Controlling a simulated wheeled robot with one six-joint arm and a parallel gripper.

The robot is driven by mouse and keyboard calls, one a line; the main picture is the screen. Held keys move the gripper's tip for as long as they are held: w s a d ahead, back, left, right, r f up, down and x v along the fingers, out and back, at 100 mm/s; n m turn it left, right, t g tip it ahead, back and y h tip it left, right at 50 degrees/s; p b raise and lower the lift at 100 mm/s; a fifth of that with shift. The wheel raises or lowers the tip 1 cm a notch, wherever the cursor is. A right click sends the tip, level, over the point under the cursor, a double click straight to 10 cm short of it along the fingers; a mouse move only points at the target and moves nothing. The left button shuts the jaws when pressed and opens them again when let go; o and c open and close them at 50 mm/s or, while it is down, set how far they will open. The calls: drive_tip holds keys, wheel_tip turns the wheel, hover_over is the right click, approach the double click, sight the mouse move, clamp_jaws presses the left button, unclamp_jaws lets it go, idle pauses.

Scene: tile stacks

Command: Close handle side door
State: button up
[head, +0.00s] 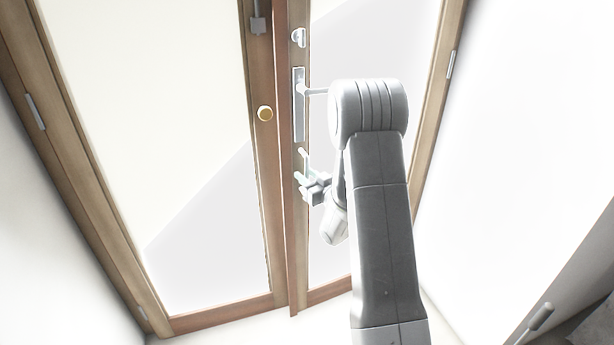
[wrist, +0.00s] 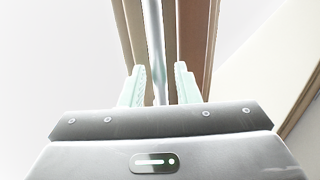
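The handle side door (head: 299,214) is the right leaf of a wood-framed glass double door. Its left edge stands slightly proud of the left leaf (head: 262,190), so it looks a little ajar. It carries a silver handle plate (head: 299,120) with a lever (head: 316,91), partly hidden by my arm. My gripper (head: 301,168) is just below the handle plate, close to the door's left stile. In the wrist view my gripper (wrist: 160,70) has its two pale green fingers apart, with a silver strip (wrist: 156,45) showing between them. I cannot tell whether they touch it.
A silver latch knob (head: 298,37) sits above the handle plate. White walls close in on both sides. A grey handle-like part (head: 541,317) shows at the lower right.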

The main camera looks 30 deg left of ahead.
sight(301, 168)
drive_tip(key=shift+a, duration=0.15)
clamp_jaws()
drive_tip(key=shift+m+t+h, duration=0.3)
drive_tip(key=shift+m+t, duration=0.2)
drive_tip(key=shift+t, duration=0.2)
drive_tip(key=b+x, duration=0.2)
drive_tip(key=x, duration=0.2)
drive_tip(key=shift+w+a+f, duration=0.1)
drive_tip(key=shift+w+a, duration=0.15)
drive_tip(key=shift+w, duration=0.15)
drive_tip(key=shift+d, duration=0.15)
unclamp_jaws()
drive_tip(key=shift+d, duration=0.1)
drive_tip(key=v, duration=1.3)
drive_tip(key=shift+s+d, duration=0.2)
drive_tip(key=shift+d, duration=0.15)
